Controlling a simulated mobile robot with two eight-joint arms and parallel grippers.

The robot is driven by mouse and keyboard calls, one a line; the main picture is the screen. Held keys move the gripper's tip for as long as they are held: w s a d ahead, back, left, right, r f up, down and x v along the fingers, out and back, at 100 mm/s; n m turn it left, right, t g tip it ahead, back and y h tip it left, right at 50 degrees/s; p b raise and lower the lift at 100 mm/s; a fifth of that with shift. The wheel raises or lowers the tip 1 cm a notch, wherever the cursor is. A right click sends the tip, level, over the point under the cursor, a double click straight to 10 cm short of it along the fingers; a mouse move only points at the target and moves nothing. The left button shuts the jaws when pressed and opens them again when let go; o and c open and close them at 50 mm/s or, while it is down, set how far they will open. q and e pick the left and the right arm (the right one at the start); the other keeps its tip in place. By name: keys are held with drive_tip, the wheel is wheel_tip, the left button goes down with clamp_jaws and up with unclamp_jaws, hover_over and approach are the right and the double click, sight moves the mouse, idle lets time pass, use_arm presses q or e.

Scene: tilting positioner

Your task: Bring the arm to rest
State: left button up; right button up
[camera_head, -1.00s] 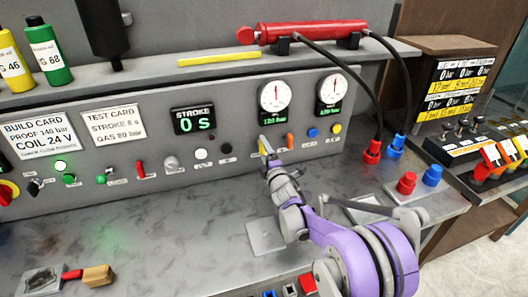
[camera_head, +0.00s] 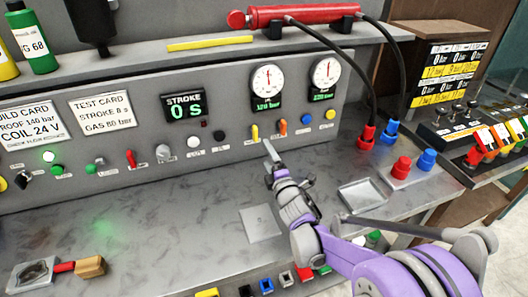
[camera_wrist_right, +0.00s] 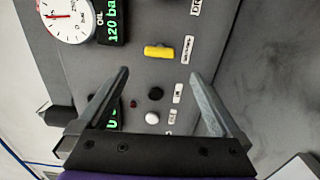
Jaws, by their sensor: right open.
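My right arm, purple and grey, comes in from the lower right of the head view. Its gripper (camera_head: 269,152) points at the panel, just below the yellow lever (camera_head: 255,133) and the orange lever (camera_head: 283,127). In the right wrist view the two fingers of the right gripper (camera_wrist_right: 160,73) stand wide apart with nothing between them. The yellow lever (camera_wrist_right: 159,51) shows beyond the fingertips, apart from them. My left gripper is not in view.
The grey control panel (camera_head: 130,150) carries a stroke display (camera_head: 187,107) reading 0 S and two gauges (camera_head: 267,79). A red cylinder (camera_head: 305,14) lies on the shelf above. Hoses run to red and blue couplings at right. The bench (camera_head: 150,220) is mostly clear.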

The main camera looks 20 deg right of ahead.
drive_tip(key=shift+s, duration=0.15)
idle(0.3)
drive_tip(key=s+a+f+m+g, duration=0.1)
drive_tip(key=s+f+m+g, duration=0.2)
drive_tip(key=s+m, duration=0.3)
drive_tip(key=s+a+f+m+g, duration=0.1)
drive_tip(key=s+f+m+g, duration=0.2)
drive_tip(key=s, duration=1.4)
drive_tip(key=s+a+f+m+g, duration=0.1)
drive_tip(key=s+f+m+g, duration=0.3)
drive_tip(key=s+m, duration=0.5)
drive_tip(key=s+g+p, duration=0.1)
drive_tip(key=s+g, duration=0.1)
drive_tip(key=shift+s+m+g+h, duration=0.2)
drive_tip(key=shift+m+g+h, duration=0.1)
drive_tip(key=shift+f, duration=0.1)
